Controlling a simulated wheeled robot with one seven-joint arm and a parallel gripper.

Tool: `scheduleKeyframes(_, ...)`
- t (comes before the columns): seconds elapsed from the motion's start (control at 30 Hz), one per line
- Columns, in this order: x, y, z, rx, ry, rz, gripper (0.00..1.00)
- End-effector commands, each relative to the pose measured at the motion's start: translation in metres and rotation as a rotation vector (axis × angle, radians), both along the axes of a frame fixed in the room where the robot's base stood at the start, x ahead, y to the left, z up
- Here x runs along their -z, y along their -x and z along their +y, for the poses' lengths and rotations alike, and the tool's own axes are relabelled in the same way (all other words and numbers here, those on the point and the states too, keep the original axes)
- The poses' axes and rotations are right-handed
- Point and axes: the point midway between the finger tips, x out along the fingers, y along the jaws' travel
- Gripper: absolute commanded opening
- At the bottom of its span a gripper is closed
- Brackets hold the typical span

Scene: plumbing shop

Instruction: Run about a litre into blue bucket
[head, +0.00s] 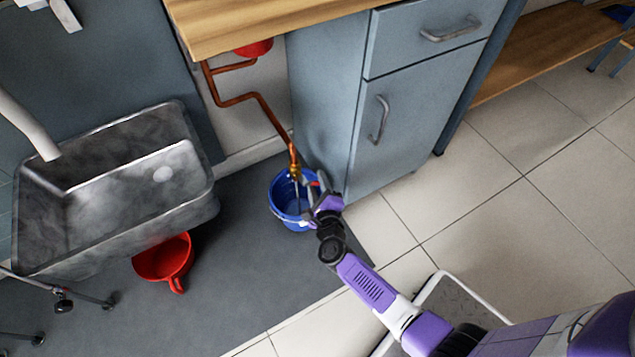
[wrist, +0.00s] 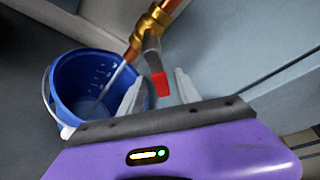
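The blue bucket (head: 283,205) stands on the dark grey mat beside the cabinet, under the brass tap (head: 294,171). It also shows in the wrist view (wrist: 62,90), with pale graduation marks on its inner wall. A thin pale stream runs from the tap (wrist: 148,25) down into the bucket; I cannot read the water level. The tap's lever has a red tip (wrist: 160,84). My gripper (head: 316,190) is at the tap, over the bucket's right side. In the wrist view its fingers (wrist: 160,92) are apart, with the red lever tip between them and gaps on both sides.
A copper pipe (head: 245,98) leads down to the tap. The grey cabinet (head: 330,100) stands close on the right under a wooden worktop (head: 250,18). A metal sink (head: 120,175) and a red vessel (head: 160,262) are at left. Tiled floor at right is mostly clear.

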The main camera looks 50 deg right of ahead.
Motion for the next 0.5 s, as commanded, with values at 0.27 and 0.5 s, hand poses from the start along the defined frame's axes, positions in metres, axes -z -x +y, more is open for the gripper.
scheduleKeyframes(0.27,-0.001,0.000,-0.001,0.003,0.001,-0.002,0.39)
scheduleKeyframes(0.5,-0.009,0.021,0.013,0.002,-0.001,0.000,0.39)
